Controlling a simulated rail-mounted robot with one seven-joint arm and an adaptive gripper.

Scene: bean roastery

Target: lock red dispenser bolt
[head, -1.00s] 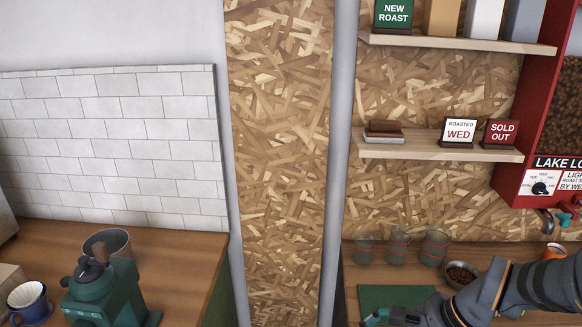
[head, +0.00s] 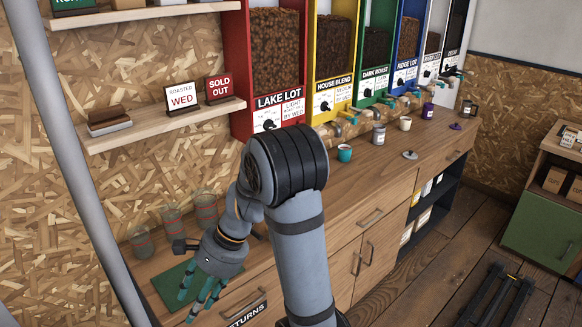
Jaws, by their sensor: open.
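The red dispenser (head: 277,60), labelled LAKE LOT, hangs on the wall at upper centre in the head view, filled with brown beans. A dial and a white card show on its lower front. Its spout and bolt are hidden behind my arm, so I cannot tell the bolt's position. My gripper (head: 203,300) is open and empty, with teal fingers pointing down over the green mat (head: 172,286) at lower left. It is well below and to the left of the red dispenser.
Yellow, green (head: 377,45), blue and further dispensers run to the right. Glass jars (head: 172,219) stand left of my gripper. A shelf (head: 160,126) with signs is above.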

